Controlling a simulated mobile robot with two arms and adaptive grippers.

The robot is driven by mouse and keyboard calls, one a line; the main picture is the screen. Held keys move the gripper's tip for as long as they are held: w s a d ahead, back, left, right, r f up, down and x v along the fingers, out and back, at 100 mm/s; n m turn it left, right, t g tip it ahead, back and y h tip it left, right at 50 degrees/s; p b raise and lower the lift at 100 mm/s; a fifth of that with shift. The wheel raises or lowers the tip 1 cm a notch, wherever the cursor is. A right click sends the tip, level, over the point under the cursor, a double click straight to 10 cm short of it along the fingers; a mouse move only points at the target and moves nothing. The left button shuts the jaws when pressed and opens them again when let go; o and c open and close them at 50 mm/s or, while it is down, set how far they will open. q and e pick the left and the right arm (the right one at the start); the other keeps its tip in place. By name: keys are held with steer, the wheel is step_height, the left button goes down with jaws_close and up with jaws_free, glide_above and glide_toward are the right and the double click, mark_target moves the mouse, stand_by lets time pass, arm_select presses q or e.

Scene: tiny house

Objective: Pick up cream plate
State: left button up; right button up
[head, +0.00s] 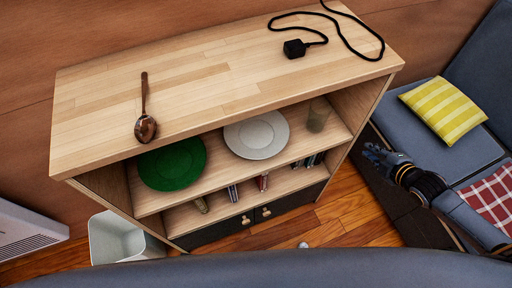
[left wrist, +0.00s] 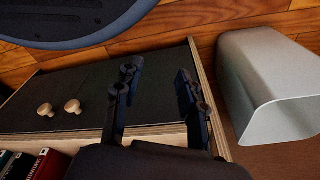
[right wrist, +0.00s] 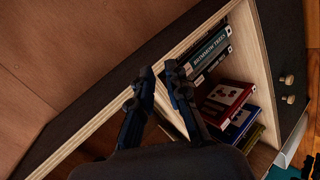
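The cream plate (head: 257,136) lies flat on the upper shelf of a wooden cabinet, right of a green plate (head: 172,165). The cabinet top hides none of its middle. My right gripper (head: 374,153) is right of the cabinet, well apart from the plate. In the right wrist view, its fingers (right wrist: 158,73) are empty with a narrow gap between the tips. My left gripper is outside the head view; in the left wrist view its fingers (left wrist: 158,76) are spread and empty in front of dark cabinet doors. Neither wrist view shows the plate.
A glass (head: 318,115) stands right of the cream plate. A spoon (head: 146,120) and a black corded plug (head: 295,48) lie on the cabinet top (head: 210,75). Books fill parts of the lower shelf. A bin (head: 115,238) is at left; a sofa (head: 440,145) is at right.

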arm_select(q)
steer(key=w+d+f+b, duration=0.1)
steer(key=w+f+b, duration=0.1)
steer(key=w+b, duration=0.4)
arm_select(e)
steer(key=s+a+r+n+g+y+b, duration=0.1)
steer(key=s+a+r+n+y, duration=0.15)
steer(key=a+r+n, duration=0.4)
steer(key=s+a+r+n+g+y, duration=0.15)
steer(key=a+n+y, duration=0.25)
steer(key=a, duration=0.6)
steer(key=b, duration=0.2)
glide_toward(288, 144)
steer(key=w+a, duration=0.1)
steer(key=w+a+r, duration=0.1)
steer(key=shift+w+a+n+t+h, duration=0.1)
steer(key=shift+a+n+t+h, duration=0.15)
steer(key=shift+a+t, duration=0.1)
steer(key=shift+x, duration=2.45)
steer(key=shift+w+a, duration=0.35)
arm_select(q)
step_height(288, 144, up, 9)
steer(key=w+t, duration=0.1)
steer(key=shift+w+d, duration=0.2)
steer(key=shift+w, duration=0.05)
arm_select(e)
jaws_close()
